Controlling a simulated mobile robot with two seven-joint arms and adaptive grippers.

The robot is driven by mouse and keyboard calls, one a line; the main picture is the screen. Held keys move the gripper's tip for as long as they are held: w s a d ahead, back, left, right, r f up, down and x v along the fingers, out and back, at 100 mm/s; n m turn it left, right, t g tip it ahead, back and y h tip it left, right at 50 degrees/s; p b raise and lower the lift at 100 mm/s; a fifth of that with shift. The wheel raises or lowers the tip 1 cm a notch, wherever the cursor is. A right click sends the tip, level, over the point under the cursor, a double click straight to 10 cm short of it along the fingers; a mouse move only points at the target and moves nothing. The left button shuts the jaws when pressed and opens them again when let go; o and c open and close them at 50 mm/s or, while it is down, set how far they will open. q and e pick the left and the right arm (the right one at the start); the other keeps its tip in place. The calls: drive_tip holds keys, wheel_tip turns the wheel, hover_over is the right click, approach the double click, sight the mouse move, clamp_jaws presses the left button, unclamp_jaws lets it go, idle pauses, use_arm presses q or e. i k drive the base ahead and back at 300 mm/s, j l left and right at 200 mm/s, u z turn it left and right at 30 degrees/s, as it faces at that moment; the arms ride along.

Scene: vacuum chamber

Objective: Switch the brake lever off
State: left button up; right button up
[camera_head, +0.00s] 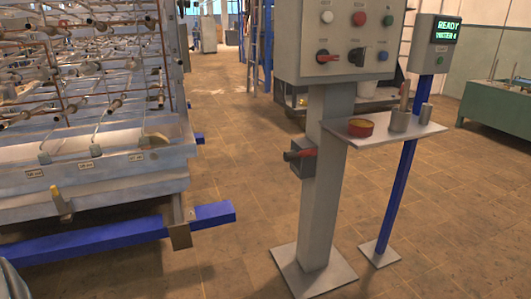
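No lever here is readably marked as the brake. A short handle with a yellow tip (58,199) stands up at the front of the rack frame on the left. A red-handled rotary switch (300,154) sits on a grey box on the side of the control post, its handle pointing left and about level. Neither of my grippers shows in the head view. A dark rounded shape at the lower left corner is cut off and unclear.
The rack (95,200) with many pipes fills the left, with blue beams (90,243) jutting out low. The grey control post (322,200) and a blue-posted stand (392,190) with a small shelf are at the centre right. Tiled floor (225,150) is clear between rack and post.

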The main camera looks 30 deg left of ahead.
sight(290, 155)
drive_tip(key=u, duration=0.8)
drive_tip(key=k+j, duration=0.05)
